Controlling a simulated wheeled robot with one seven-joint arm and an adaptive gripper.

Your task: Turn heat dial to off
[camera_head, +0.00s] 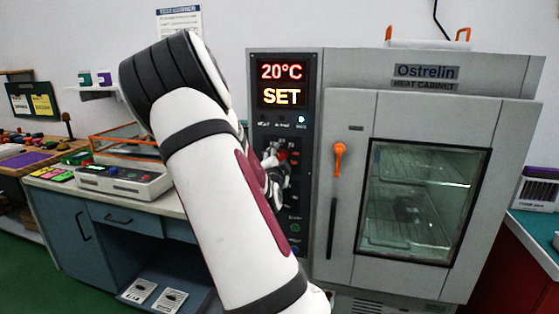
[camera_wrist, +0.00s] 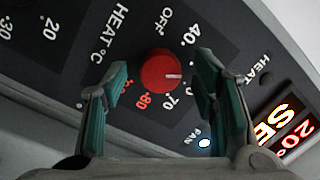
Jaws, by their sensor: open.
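The red heat dial (camera_wrist: 161,70) sits on the black control panel (camera_wrist: 235,20), below the OFF label in the wrist view. Its white pointer mark faces right in that view, toward the space between 40 and 70, not toward OFF. My gripper (camera_wrist: 161,78) is open, with one teal-padded finger on each side of the dial. I see gaps between fingers and dial; whether the tips reach its depth is unclear. In the head view my gripper (camera_head: 274,163) is at the panel and my arm partly hides it.
The heat cabinet (camera_head: 345,65) has a display (camera_head: 282,83) reading 20°C and SET. An orange handle (camera_head: 339,158) is on its closed glass door, right of the panel. A bench (camera_head: 165,205) with equipment stands left. Another numbered scale (camera_wrist: 30,25) lies left in the wrist view.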

